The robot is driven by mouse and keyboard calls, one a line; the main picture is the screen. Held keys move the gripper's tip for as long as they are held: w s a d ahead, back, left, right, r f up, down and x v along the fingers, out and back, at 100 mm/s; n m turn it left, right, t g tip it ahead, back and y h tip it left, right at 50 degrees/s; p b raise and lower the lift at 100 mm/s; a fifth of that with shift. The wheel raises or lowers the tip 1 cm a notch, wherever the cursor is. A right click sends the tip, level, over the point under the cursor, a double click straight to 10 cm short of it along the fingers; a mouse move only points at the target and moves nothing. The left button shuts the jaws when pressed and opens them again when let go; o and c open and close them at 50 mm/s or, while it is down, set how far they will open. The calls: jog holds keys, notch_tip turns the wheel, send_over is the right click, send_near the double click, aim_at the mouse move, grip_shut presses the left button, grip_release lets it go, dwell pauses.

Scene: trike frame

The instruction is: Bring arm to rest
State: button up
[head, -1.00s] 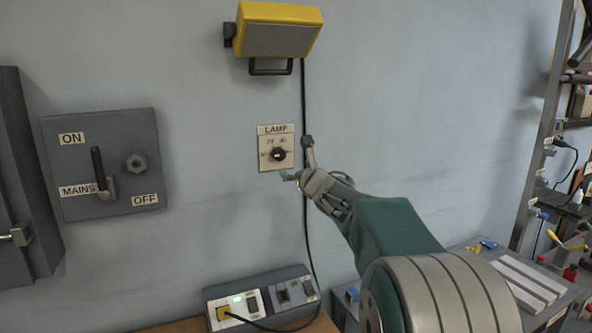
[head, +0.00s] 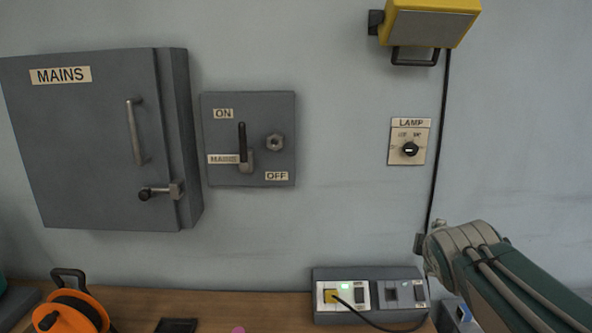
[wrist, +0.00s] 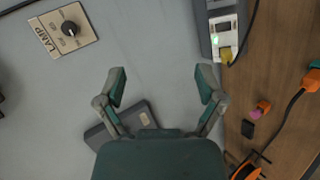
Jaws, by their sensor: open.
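My gripper (wrist: 160,88) is open and empty in the wrist view, with its two fingers spread apart in front of the wall. In the head view my arm (head: 510,280) reaches in at the lower right; the fingers cannot be made out there. The lamp switch (head: 409,142) is a small pale plate with a black knob on the wall, above and left of my arm. It also shows at the upper left of the wrist view (wrist: 63,30), apart from the fingers.
A grey socket box (head: 368,294) with a yellow plug stands on the wooden bench (head: 220,310), close to my arm. An orange cable reel (head: 72,308) is at the left. The mains switch (head: 248,138), mains cabinet (head: 90,140) and yellow lamp (head: 428,22) are on the wall.

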jog(key=s+a+f+m+g+y, duration=0.1)
jog(key=s+a+f+m+g, duration=0.1)
jog(key=s+f+m, duration=0.2)
jog(key=s+a+f+m+g+y, duration=0.1)
jog(key=s+a+f+m, duration=0.2)
jog(key=s, duration=0.6)
jog(key=s+a+f+m+g+y, duration=0.1)
jog(key=s+a+f+m+g, duration=0.1)
jog(key=s+f+m, duration=0.3)
jog(key=shift+s+a+m+g, duration=0.3)
jog(key=shift+s+a+m, duration=0.45)
jog(key=shift+s+m, duration=0.05)
